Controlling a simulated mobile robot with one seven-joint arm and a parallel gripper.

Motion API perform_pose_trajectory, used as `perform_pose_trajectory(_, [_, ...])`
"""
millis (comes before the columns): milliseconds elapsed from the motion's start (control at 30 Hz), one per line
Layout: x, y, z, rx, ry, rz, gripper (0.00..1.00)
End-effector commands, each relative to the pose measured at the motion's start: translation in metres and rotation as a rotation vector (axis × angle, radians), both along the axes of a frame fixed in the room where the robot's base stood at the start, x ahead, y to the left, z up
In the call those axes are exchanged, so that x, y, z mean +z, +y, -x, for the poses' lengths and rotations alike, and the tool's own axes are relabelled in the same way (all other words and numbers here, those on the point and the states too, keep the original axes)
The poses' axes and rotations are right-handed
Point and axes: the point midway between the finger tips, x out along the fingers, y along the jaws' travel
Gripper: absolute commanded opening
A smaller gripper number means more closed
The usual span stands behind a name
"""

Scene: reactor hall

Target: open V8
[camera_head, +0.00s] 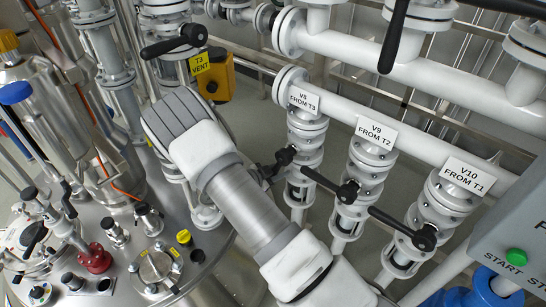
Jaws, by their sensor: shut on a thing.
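The V8 label (304,99), reading "FROM T3", sits on a white pipe. Below it is the V8 valve (306,133), with white flanges. The black V8 handle (286,156) shows at the valve's left side. My arm crosses the middle of the view, and my gripper (267,173) is mostly hidden behind it. Dark parts of the gripper show beside the forearm, at the V8 handle. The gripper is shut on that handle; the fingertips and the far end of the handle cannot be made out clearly.
Right of V8 stand the V9 valve (372,163) and V10 valve (447,204), their black levers pointing left toward my arm. A yellow T3 vent box (219,76) is behind. A steel vessel lid (120,262) with fittings fills the lower left. A start panel (510,240) is at right.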

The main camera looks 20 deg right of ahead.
Motion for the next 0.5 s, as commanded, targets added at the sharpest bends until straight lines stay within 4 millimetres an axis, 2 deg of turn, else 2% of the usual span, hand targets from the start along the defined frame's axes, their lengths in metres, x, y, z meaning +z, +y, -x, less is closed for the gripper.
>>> perform_pose_trajectory(33, [-0.003,-0.005,0.009,-0.007,0.048,0.022,0.0])
perform_pose_trajectory(200, [-0.007,-0.013,0.021,-0.006,0.159,0.097,0.0])
perform_pose_trajectory(500, [-0.009,-0.022,0.036,-0.005,0.291,0.186,0.0])
